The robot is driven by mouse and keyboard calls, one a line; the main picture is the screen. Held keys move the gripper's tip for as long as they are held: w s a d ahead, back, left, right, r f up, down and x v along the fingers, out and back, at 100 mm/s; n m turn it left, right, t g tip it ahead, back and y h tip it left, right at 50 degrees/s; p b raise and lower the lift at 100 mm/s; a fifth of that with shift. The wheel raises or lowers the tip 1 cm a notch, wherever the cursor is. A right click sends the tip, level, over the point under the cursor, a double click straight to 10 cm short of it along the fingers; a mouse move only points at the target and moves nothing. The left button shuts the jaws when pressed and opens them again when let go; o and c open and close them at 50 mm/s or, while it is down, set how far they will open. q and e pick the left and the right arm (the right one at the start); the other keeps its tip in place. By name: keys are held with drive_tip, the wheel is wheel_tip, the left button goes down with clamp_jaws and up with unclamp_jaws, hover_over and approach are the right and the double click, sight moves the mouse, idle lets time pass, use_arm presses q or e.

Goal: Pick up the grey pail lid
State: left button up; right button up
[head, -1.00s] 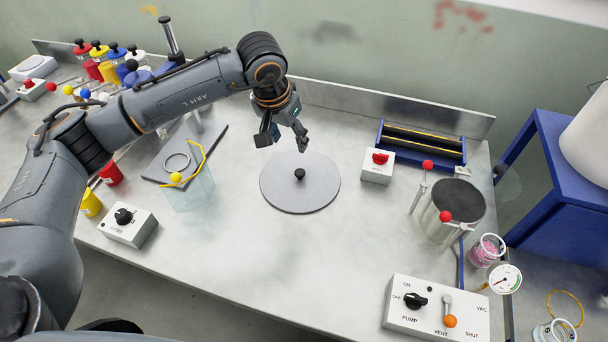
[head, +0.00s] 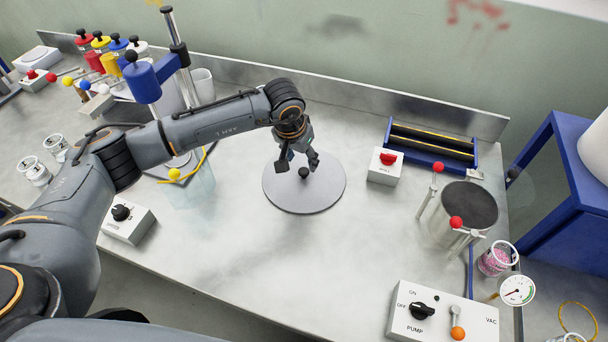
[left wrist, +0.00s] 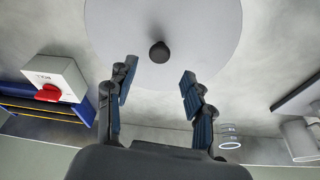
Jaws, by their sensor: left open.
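The grey pail lid (head: 325,195) is a flat round disc lying on the metal bench, with a small black knob (head: 304,172) at its centre. My left gripper (head: 297,166) is over the lid's far part, its fingers close to the knob. In the left wrist view the lid (left wrist: 205,35) fills the upper middle. There the knob (left wrist: 159,52) lies just beyond the open fingertips (left wrist: 158,80), between their lines, with nothing held. My right gripper is not in view.
A pump control box (head: 440,315) is at the front right. The bench in front of the lid is clear.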

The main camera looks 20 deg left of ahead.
sight(304, 171)
use_arm(q)
drive_tip(key=shift+f+p, duration=0.35)
drive_tip(key=x, duration=0.1)
drive_tip(key=p+x, duration=0.1)
drive_tip(key=x, duration=0.1)
drive_tip(key=shift+s+d+f+p, duration=0.1)
drive_tip(key=shift+s+f+p, duration=0.15)
drive_tip(key=shift+f+p, duration=0.1)
drive_tip(key=shift+w+f, duration=0.15)
drive_tip(key=shift+f, duration=0.25)
clamp_jaws()
